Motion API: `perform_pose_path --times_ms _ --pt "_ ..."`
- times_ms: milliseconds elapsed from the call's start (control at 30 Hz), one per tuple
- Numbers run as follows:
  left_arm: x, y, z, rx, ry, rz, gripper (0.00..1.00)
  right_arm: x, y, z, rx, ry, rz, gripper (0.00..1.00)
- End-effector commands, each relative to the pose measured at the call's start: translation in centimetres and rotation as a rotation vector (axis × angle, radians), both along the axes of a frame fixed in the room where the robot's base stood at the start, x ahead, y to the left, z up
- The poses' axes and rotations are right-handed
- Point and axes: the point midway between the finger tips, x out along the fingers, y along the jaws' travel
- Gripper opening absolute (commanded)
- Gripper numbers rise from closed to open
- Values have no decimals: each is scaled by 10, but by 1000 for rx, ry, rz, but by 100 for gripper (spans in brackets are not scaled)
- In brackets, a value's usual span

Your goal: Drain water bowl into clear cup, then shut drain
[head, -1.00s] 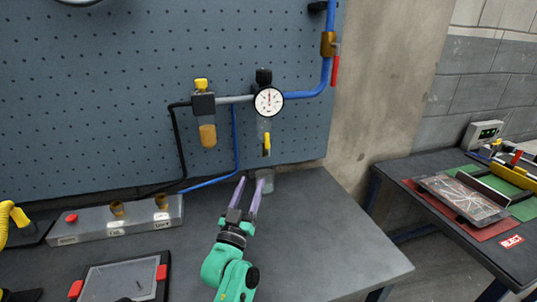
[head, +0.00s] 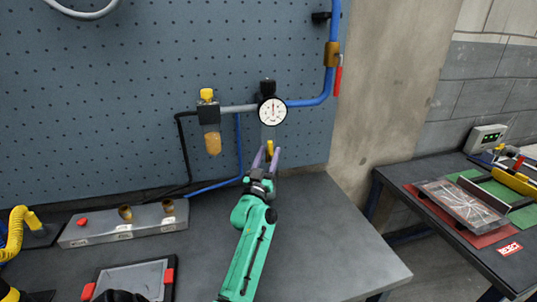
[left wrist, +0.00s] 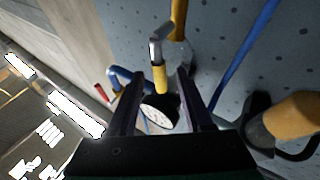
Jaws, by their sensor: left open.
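The water bowl (head: 267,133) is a pale clear cylinder under the round gauge, on the pegboard pipe. Its yellow drain (head: 269,148) hangs at its lower end. My left gripper (head: 266,153) is open, its two purple fingers pointing up just below and around the drain in the head view. In the left wrist view a yellow piece with a grey end (left wrist: 158,76) shows between the dark fingers, with a gap on each side; contact is not visible. I cannot make out the clear cup now; the gripper and wrist cover that part of the bench.
The gauge (head: 272,112) sits just above the drain. An amber bowl (head: 213,143) hangs to its left, with black and blue hoses below. A grey block with brass fittings (head: 122,226) stands on the bench. The bench's right part (head: 335,240) is clear.

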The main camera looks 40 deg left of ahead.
Motion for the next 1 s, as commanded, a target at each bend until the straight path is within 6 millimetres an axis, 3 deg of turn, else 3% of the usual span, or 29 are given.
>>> perform_pose_path --times_ms 33,167,1000 --pt "0 0 0 0 0 0 51 0 1 0 1 -1 0 50" --pt "0 0 0 -1 0 0 1 0 2 0 3 0 0 50" --pt "0 -1 -1 -2 1 -1 0 1 4 0 6 -1 1 50"
